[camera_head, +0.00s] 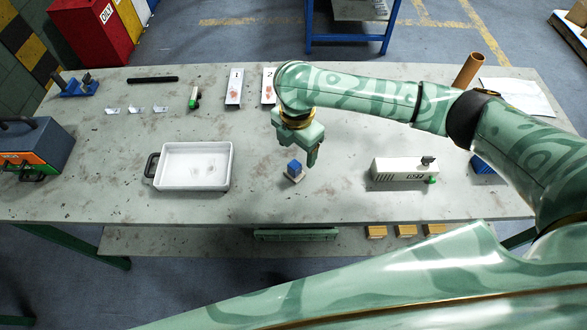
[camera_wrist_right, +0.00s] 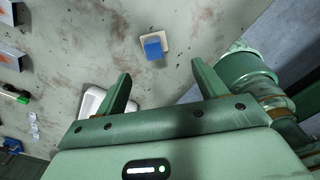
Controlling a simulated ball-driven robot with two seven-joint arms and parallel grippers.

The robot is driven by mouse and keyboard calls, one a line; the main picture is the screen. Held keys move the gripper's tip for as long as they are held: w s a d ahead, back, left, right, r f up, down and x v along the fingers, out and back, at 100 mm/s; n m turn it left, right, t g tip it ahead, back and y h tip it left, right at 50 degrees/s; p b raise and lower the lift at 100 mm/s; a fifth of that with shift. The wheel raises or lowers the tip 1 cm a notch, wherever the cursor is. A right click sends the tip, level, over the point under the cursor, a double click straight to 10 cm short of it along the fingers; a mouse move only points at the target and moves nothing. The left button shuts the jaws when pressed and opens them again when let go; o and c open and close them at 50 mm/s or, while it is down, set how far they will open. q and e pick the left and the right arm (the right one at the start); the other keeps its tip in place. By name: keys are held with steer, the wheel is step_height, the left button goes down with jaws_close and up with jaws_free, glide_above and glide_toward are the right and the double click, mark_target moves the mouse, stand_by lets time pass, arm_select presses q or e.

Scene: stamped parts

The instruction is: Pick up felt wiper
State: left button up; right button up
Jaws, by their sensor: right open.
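The felt wiper (camera_head: 294,171) is a small blue block on a cream pad. It sits on the grey table below my right gripper (camera_head: 303,154). In the right wrist view the wiper (camera_wrist_right: 153,45) lies ahead of the fingertips (camera_wrist_right: 161,74), roughly in line with the gap between them. The right gripper is open and empty, with its fingers apart from the wiper. My left gripper is not in view.
A white tray (camera_head: 231,164) with a dark handle stands left of the wiper. A cream box (camera_head: 393,170) with a green knob stands to the right. White plates (camera_head: 235,87) lie behind. The table (camera_head: 260,205) is clear around the wiper.

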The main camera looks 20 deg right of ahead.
mark_target(295, 164)
steer(key=f+b, duration=0.1)
steer(key=f, duration=0.4)
steer(key=shift+w+f+b, duration=0.2)
steer(key=shift+f+b, duration=0.15)
steer(key=shift+b, duration=0.05)
steer(key=shift+f, duration=0.3)
steer(key=f+b, duration=0.2)
steer(key=f, duration=0.1)
steer(key=f+b, duration=0.1)
steer(key=f, duration=0.1)
steer(key=shift+w, duration=0.4)
steer(key=shift+r, duration=0.15)
steer(key=shift+c, duration=0.9)
steer(key=c, duration=1)
steer(key=shift+o, duration=0.2)
